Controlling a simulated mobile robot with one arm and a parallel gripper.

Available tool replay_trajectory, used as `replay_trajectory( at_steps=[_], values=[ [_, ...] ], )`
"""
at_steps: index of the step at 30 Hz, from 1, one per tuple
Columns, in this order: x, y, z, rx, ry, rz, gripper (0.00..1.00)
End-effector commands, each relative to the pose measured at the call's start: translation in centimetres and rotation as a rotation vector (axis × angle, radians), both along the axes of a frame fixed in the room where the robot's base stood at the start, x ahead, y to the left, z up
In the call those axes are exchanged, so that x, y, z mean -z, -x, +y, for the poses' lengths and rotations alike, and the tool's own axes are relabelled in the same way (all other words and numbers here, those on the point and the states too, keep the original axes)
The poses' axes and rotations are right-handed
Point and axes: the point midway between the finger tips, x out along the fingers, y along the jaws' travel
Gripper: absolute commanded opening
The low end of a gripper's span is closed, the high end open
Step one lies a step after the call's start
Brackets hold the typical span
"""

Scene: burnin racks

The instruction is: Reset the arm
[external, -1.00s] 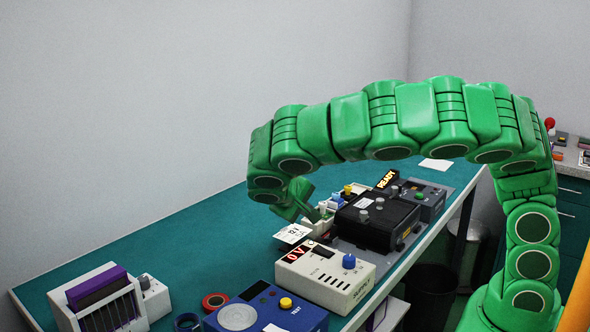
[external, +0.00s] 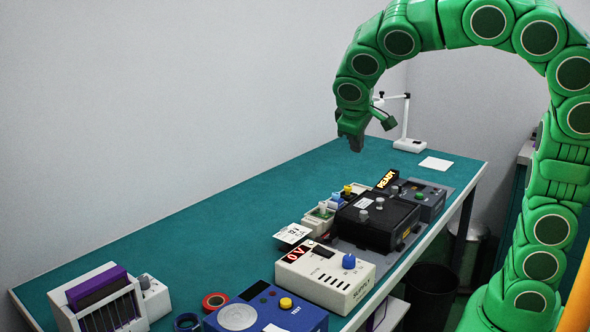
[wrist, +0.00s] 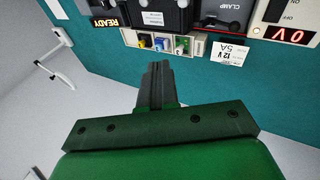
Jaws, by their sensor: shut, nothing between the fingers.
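My green arm arches over the right side of the external view. My gripper (external: 356,144) points down and hangs in the air above the back part of the green bench (external: 190,226). In the wrist view my gripper (wrist: 157,66) shows as grey fingers pressed together, shut and empty. The fingers are apart from the small terminal block (wrist: 165,43) with coloured knobs, which lies beyond their tips in that view. The black clamp unit (external: 372,222) stands on the bench, below and to the right of my gripper in the external view.
A cream supply box (external: 318,283) reading 0V, a blue tester (external: 240,314) and a purple-topped rack (external: 100,300) stand along the near bench. A READY sign (external: 386,180) stands behind the clamp unit. A white lamp (external: 405,125) stands at the far end. The bench's left side is clear.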

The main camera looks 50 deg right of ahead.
Motion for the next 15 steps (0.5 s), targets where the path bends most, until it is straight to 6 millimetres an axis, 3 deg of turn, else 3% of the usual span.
replay_trajectory(
  at_steps=[8,15],
  values=[
    [-0.1,4.3,-1.9,-0.168,-0.119,0.019,0.00],
    [2.7,11.3,-2.6,-0.190,-0.235,0.098,0.00]
  ],
)
